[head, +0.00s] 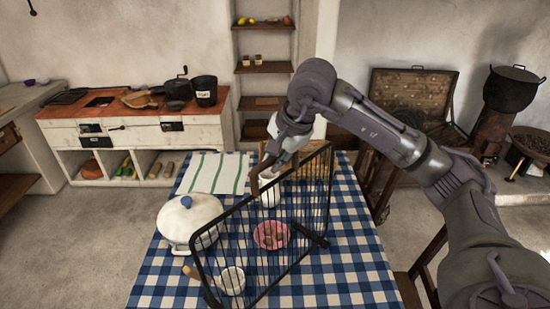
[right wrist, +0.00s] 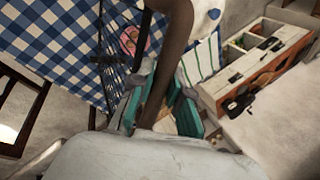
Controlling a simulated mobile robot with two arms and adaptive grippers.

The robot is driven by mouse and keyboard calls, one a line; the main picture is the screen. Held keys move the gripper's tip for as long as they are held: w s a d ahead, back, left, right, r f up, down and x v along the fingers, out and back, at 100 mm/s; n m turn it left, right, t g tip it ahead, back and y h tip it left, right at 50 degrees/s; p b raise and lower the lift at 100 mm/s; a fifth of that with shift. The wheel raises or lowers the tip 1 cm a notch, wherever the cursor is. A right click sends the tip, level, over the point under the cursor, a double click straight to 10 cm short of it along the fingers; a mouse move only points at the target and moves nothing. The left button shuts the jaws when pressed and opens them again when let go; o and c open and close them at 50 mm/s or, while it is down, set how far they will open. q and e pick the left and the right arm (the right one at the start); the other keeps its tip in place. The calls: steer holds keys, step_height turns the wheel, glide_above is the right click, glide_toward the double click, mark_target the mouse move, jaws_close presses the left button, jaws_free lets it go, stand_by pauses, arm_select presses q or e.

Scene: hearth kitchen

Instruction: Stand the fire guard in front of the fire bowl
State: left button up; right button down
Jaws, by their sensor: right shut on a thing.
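The fire guard (head: 265,225) is a black wire screen with a dark frame. It stands upright and slanted across the checked table, with a foot bar at its right end. My right gripper (head: 278,168) is at its top rail and shut on it. In the right wrist view the teal finger pads (right wrist: 165,108) sit either side of a dark bar, and the guard's mesh (right wrist: 113,78) shows to the left. The fire bowl (head: 537,138), wide, dark and filled with lumps, is at the far right, cut by the frame edge. My left gripper is out of view.
On the table (head: 355,270) are a white lidded pot (head: 185,215), a pink plate (head: 270,235), a small white pan (head: 233,280) and a striped cloth (head: 215,170). Chairs (head: 430,265) stand at its right. A black pot (head: 512,88) and open case (head: 415,95) are near the bowl.

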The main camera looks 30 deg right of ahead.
steer(key=c, duration=1.4)
jaws_free()
steer(key=shift+f, duration=0.35)
steer(key=shift+c, duration=0.2)
steer(key=o, duration=0.3)
steer(key=shift+w, duration=0.25)
steer(key=b+v, duration=0.2)
steer(key=v, duration=0.9)
steer(key=shift+a+r, duration=0.1)
steer(key=shift+r, duration=0.1)
steer(key=shift+o, duration=0.7)
steer(key=shift+s+r, duration=0.2)
steer(key=shift+r, duration=0.2)
